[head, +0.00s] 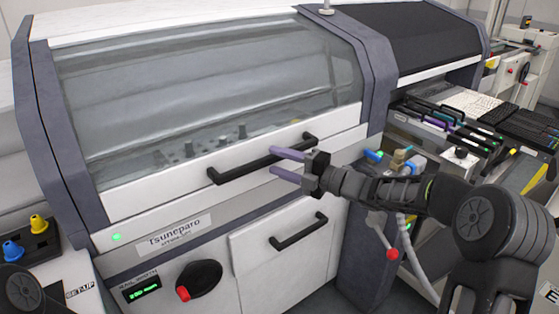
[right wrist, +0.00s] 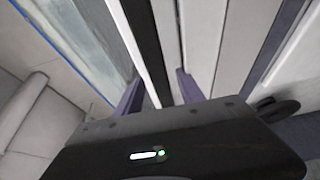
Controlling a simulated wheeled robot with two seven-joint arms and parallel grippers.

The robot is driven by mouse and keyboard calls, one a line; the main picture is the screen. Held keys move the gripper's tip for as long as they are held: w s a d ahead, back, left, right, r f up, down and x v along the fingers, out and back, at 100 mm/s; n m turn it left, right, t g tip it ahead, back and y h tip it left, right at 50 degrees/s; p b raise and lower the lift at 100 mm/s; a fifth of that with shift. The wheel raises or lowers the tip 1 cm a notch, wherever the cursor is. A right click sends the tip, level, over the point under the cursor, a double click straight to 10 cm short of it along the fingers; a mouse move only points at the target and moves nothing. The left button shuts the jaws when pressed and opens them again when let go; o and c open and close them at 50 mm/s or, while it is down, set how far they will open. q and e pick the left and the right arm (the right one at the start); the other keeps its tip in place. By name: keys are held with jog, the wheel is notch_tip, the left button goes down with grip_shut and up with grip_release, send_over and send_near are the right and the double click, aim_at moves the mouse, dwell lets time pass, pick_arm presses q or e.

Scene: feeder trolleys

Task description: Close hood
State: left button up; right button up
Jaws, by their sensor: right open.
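The hood (head: 215,85) is a curved clear cover with a white lower edge on the machine at left. It looks lowered, its edge against the front panel; I see no clear gap. Its long black handle (head: 235,171) runs along that edge. My right gripper (head: 273,161) is open at the right half of the handle, one purple finger above it and one below. In the right wrist view the black handle (right wrist: 143,45) passes between the gripper's two fingers (right wrist: 158,85). I cannot tell whether they touch it. My left gripper is out of view.
A drawer with a black handle (head: 299,232) is below the hood. A black knob with a red tip (head: 199,280) and a green display sit at lower left. A red-tipped lever (head: 385,238) and hoses stand under my right arm. Feeder trolleys (head: 470,110) fill the right.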

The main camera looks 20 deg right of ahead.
grip_shut()
dwell(0.6)
dwell(0.9)
